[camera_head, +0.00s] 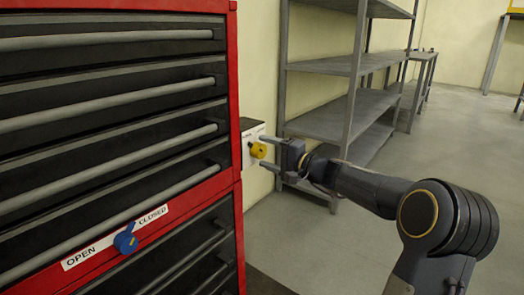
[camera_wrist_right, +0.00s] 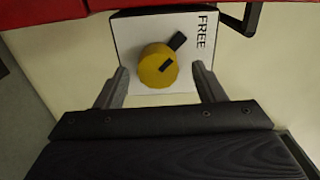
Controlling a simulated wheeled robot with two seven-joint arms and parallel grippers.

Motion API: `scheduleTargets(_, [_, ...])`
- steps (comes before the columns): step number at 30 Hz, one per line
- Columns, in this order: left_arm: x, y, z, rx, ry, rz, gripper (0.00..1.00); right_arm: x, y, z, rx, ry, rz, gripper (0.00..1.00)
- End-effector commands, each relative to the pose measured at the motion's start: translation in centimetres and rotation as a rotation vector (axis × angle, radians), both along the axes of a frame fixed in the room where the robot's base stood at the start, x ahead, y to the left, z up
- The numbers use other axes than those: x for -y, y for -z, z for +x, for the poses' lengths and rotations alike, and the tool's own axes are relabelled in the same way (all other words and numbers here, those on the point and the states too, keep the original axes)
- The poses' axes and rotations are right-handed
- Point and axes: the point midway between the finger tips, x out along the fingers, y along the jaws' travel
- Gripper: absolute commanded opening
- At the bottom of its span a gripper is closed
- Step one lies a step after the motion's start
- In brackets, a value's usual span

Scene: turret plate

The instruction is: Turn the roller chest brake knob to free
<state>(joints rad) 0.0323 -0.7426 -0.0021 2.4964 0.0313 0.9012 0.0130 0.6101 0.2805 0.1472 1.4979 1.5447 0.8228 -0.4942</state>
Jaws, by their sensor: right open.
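The yellow brake knob (camera_head: 258,150) sits on a white-faced box on the side of the red and black roller chest (camera_head: 232,75). In the right wrist view the knob (camera_wrist_right: 156,70) has a short black mark on its face, and a black bar shows at its upper right edge. The word FREE (camera_wrist_right: 202,30) is printed on the white plate (camera_wrist_right: 126,40), right of the knob. My right gripper (camera_head: 264,152) is open, its fingers on either side of the knob. I cannot tell whether they touch it. My left gripper is not in view.
A blue knob (camera_head: 126,240) with an OPEN and CLOSED label (camera_head: 88,253) is on the chest front. Long drawer handles run across the front. A grey metal shelf (camera_head: 340,115) stands behind my right gripper. The floor at the right is clear.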

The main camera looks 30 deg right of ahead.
Motion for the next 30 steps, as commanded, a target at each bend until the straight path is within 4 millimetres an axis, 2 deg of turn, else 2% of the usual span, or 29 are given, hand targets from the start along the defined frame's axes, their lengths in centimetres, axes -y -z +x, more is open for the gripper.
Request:
scheduleTargets(6, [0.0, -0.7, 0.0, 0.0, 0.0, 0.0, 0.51, 1.5, -0.3, -3.6, 0.001, 0.005, -0.002, 0.63])
scheduleTargets(12, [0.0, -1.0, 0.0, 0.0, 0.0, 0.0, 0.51, 2.2, -0.2, -5.6, 0.0, 0.002, -0.001, 0.63])
scheduleTargets(30, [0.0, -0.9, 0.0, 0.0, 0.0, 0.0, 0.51, 2.1, -0.2, -5.9, 0.0, -0.004, -0.004, 0.63])
